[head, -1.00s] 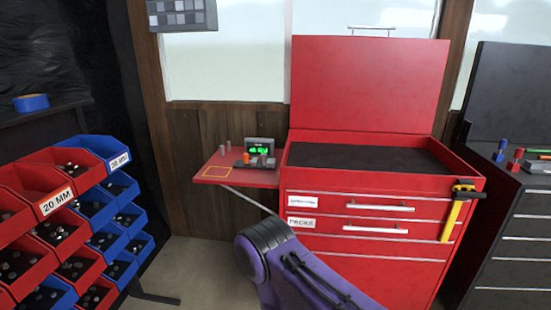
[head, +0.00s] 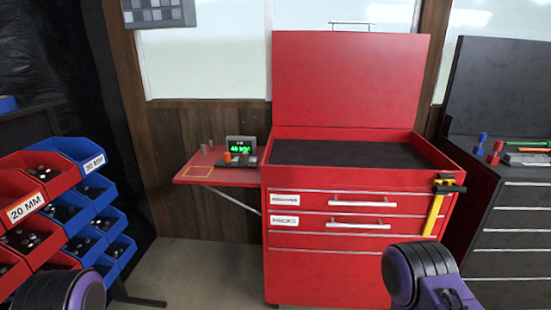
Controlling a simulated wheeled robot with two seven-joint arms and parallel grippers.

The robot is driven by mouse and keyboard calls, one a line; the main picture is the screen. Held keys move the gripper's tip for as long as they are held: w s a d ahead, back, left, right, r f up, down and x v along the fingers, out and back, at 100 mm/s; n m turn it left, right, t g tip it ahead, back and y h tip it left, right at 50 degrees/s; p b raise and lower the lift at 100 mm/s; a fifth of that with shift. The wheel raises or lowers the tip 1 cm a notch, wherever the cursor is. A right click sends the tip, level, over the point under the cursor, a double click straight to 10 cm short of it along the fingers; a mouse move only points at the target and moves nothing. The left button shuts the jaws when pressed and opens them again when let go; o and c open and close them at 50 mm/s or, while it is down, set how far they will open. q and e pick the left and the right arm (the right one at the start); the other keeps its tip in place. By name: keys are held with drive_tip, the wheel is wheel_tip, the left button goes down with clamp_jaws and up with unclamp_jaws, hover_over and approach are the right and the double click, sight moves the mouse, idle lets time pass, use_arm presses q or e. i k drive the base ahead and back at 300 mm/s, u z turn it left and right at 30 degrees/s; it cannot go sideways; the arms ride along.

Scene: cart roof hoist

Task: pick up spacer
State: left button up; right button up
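Two small grey cylinders, which look like spacers, stand on the red side shelf (head: 185,178) of the cart; one is the upright grey cylinder (head: 210,145). A small orange cylinder (head: 227,157) sits at a gauge (head: 240,146) with a green display that seems to read 40 MM. Small dark and metal parts, possibly spacers, lie in the blue bin (head: 72,150) labelled 30 MM and the red bin (head: 50,172) labelled 20 MM at the left. Purple and black parts of my arms show at the bottom left and bottom right. Neither gripper is in view.
The red cart (head: 330,275) stands in the middle with its lid up and a dark top tray (head: 345,154). A dark cabinet (head: 510,220) stands at right. Floor between bins and cart is clear.

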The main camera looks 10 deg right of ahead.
sight(246, 154)
drive_tip(key=u, duration=0.15)
drive_tip(key=i, duration=1.1)
drive_tip(key=z, duration=0.4)
